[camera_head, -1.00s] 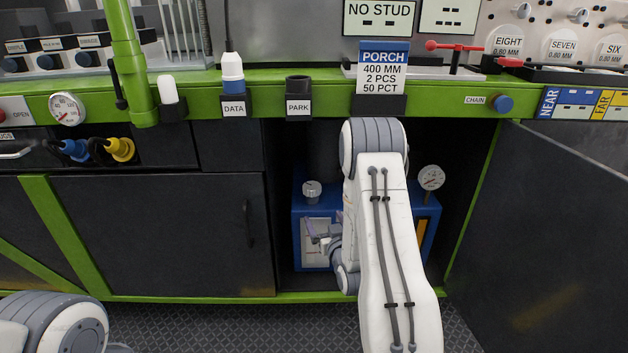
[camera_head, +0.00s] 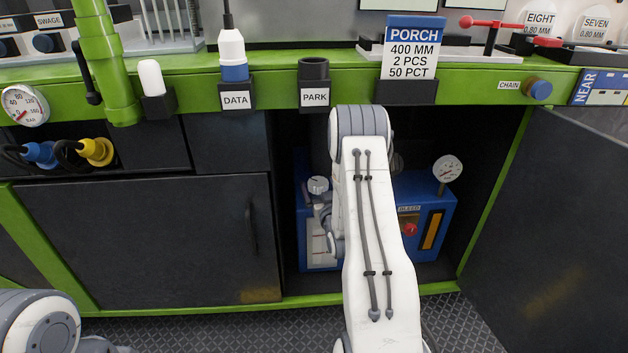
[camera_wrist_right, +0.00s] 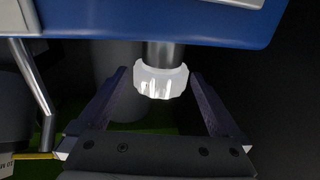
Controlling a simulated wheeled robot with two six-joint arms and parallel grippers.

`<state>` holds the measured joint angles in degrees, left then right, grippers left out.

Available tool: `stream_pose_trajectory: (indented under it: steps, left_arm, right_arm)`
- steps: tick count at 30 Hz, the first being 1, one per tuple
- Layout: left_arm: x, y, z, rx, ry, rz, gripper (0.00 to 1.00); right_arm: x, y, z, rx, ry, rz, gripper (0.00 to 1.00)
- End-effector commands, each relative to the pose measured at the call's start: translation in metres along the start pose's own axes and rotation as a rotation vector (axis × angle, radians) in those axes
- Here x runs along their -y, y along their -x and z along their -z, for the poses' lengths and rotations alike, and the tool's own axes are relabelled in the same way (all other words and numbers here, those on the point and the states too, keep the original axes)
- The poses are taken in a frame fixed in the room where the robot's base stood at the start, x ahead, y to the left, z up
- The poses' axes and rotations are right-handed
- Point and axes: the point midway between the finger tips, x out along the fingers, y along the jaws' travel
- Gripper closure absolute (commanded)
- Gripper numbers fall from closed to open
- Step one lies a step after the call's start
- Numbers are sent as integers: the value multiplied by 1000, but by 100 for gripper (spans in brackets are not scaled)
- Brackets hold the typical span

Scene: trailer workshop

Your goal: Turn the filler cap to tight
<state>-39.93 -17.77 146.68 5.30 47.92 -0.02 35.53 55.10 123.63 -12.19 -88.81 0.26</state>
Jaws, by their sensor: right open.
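The filler cap (camera_head: 317,185) is a pale, ribbed round knob on top of the blue unit (camera_head: 440,215) inside the open cabinet. In the right wrist view the cap (camera_wrist_right: 161,80) sits on a short grey neck below the blue body. My right gripper (camera_wrist_right: 158,76) is open, with one dark finger on each side of the cap and a visible gap to both. In the head view my right gripper (camera_head: 318,203) is small, just below the cap and partly hidden by my arm. My left gripper is out of view; only part of my left arm shows.
The green bench edge (camera_head: 205,100) runs above the cabinet opening. A gauge (camera_head: 447,168) and a red bleed knob (camera_head: 409,229) are on the unit's right side. The open door (camera_head: 560,220) stands at the right. The closed door (camera_head: 150,235) is at the left.

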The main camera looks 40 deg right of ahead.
Motion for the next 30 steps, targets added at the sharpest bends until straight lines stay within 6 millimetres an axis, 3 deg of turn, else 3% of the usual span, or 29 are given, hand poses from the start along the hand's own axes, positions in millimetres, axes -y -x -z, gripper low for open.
stream_pose_trajectory:
  steps: [3,9,19,25,26,30]
  left_arm:
    - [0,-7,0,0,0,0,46]
    - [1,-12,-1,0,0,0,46]
    - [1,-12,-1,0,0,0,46]
    - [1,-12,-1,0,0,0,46]
    - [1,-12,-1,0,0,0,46]
    - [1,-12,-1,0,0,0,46]
  right_arm:
    - [0,-20,-1,-4,1,0,0]
    - [1,-40,-1,-1,0,2,0]
    - [3,-44,0,1,0,3,0]
    - [4,-43,0,1,0,4,76]
    - [4,-43,0,1,0,4,83]
    - [4,-43,0,1,0,-3,83]
